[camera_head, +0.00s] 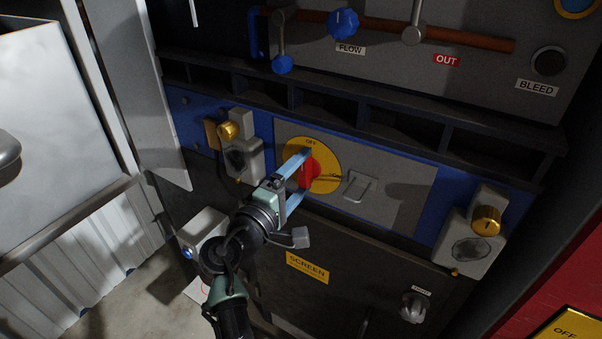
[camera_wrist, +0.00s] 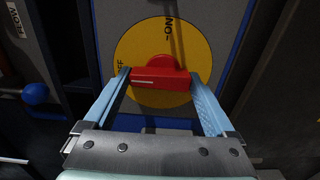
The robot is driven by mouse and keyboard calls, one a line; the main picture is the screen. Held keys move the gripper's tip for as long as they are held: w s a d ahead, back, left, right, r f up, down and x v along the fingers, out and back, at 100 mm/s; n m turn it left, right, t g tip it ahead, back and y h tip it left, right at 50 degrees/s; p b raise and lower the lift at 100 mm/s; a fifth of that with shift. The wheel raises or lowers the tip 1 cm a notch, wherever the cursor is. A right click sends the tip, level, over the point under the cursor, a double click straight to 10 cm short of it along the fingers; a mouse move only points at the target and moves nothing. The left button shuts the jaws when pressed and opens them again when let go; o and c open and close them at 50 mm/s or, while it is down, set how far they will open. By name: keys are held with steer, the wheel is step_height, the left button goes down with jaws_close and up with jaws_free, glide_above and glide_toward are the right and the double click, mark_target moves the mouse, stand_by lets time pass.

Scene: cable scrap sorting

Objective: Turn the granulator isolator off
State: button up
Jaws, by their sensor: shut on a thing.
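The granulator isolator is a yellow disc (camera_head: 328,180) with a red handle (camera_head: 309,171) on a grey panel. OFF is printed at the disc's top and ON at its right in the head view. My gripper (camera_head: 306,167) has its light blue fingers at the two ends of the handle. In the wrist view the red handle (camera_wrist: 160,79) spans between the fingertips of my gripper (camera_wrist: 162,80). Its white line lies at the left end, toward the partly hidden OFF lettering. ON is at the top of the disc (camera_wrist: 190,50) there.
A grey hasp-like plate (camera_head: 357,186) sits right of the disc. Grey boxes with brass knobs (camera_head: 229,131) (camera_head: 486,220) flank the panel. A dark slotted ledge (camera_head: 400,122) juts out above. The SCREEN label (camera_head: 307,267) is below.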

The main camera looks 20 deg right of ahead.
steer(key=o, duration=1.1)
steer(key=shift+c, duration=0.2)
steer(key=b+v, duration=0.1)
steer(key=v, duration=1.2)
